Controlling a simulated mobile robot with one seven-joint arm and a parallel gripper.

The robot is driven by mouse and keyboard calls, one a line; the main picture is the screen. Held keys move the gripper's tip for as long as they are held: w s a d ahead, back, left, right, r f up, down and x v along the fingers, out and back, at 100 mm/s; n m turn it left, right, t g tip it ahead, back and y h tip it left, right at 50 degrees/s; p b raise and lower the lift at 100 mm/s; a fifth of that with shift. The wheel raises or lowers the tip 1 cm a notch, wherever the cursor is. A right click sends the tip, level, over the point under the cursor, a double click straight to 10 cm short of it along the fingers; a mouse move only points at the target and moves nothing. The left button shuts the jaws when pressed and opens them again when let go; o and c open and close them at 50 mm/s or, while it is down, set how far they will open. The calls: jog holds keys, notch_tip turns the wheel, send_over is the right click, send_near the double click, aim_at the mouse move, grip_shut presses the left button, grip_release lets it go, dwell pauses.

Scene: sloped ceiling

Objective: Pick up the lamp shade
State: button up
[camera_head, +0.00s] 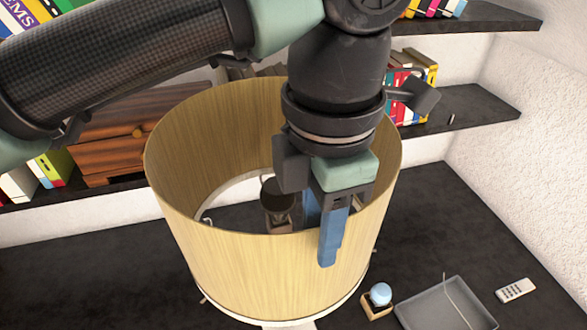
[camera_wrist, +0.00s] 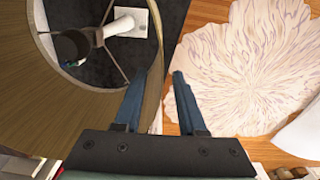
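The lamp shade (camera_head: 235,272) is a large pale wood-grained drum, open at the top, above the dark desk. It also fills the left of the wrist view (camera_wrist: 30,85). Inside it a dark socket (camera_head: 279,197) and thin spokes show. My gripper (camera_head: 321,243) points down over the shade's near right rim. One blue finger is outside the wall and the other is inside, partly hidden by it. In the wrist view my gripper (camera_wrist: 159,75) has its fingers apart, with the shade's edge between them and a visible gap to the right finger.
The dark desk (camera_head: 80,265) holds a grey tray (camera_head: 445,304), a small blue ball on a wooden stand (camera_head: 378,300) and a white remote (camera_head: 515,290) at right. Shelves with books (camera_head: 415,78) stand behind. A pale patterned rug (camera_wrist: 245,65) lies on the wooden floor.

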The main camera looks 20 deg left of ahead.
notch_tip(320, 180, down, 4)
jog(key=shift+b, duration=0.7)
jog(key=shift+r, duration=0.1)
grip_shut()
dwell(0.7)
